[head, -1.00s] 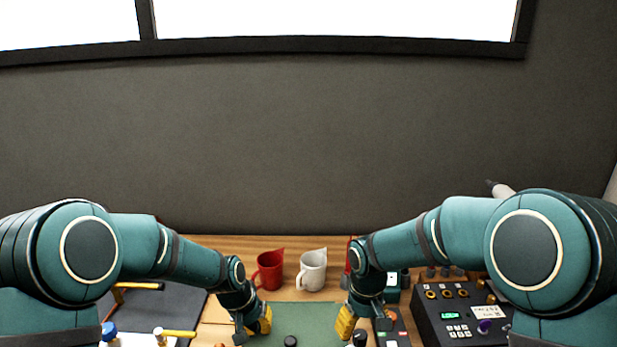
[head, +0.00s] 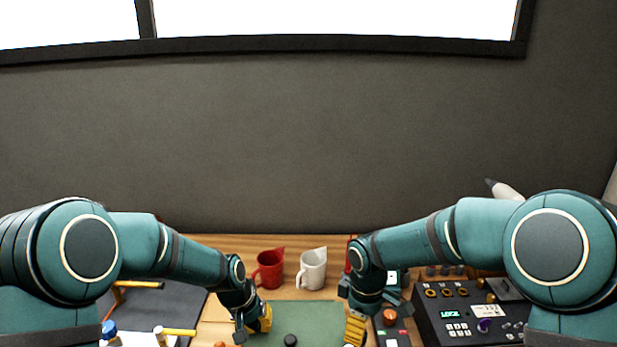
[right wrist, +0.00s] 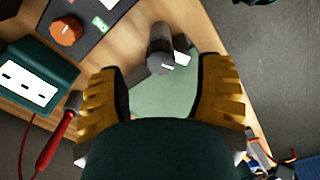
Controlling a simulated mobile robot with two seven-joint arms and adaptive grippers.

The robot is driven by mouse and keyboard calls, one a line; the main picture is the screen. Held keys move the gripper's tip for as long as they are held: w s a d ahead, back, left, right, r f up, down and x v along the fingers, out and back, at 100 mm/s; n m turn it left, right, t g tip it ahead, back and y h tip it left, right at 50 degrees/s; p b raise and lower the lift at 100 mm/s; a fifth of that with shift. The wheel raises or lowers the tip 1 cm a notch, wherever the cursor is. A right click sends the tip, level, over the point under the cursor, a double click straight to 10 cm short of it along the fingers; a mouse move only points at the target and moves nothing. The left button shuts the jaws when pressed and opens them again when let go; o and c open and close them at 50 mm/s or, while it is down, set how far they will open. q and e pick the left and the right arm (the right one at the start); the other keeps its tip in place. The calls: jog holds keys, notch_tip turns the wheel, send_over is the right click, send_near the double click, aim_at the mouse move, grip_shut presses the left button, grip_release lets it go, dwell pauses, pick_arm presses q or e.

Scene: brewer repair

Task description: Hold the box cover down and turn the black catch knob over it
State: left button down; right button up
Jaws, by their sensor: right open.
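My right gripper (head: 355,330) is over the right edge of the green mat. In the right wrist view its ribbed yellow fingers (right wrist: 160,92) are wide apart with nothing clasped. A dark grey cylindrical piece (right wrist: 160,55) with a white mark on its end shows beyond and between the fingertips; I cannot tell whether it is the catch knob. A small black round piece (head: 290,340) lies on the mat between the two grippers. My left gripper (head: 261,320) is at the mat's left edge, its fingers partly hidden. I cannot make out the box cover.
The green mat (head: 312,316) lies on the wooden bench. A red mug (head: 269,270) and a white mug (head: 312,270) stand behind it. A dark control unit (head: 465,318) and a panel with an orange knob (head: 390,315) are at right. A red-handled probe (right wrist: 62,130) shows in the wrist view.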

jog(key=shift+f, duration=0.1)
jog(key=shift+f, duration=1.55)
jog(key=c, duration=1.1)
jog(key=shift+m, duration=3.6)
jog(key=o, duration=1.1)
jog(key=shift+r, duration=0.15)
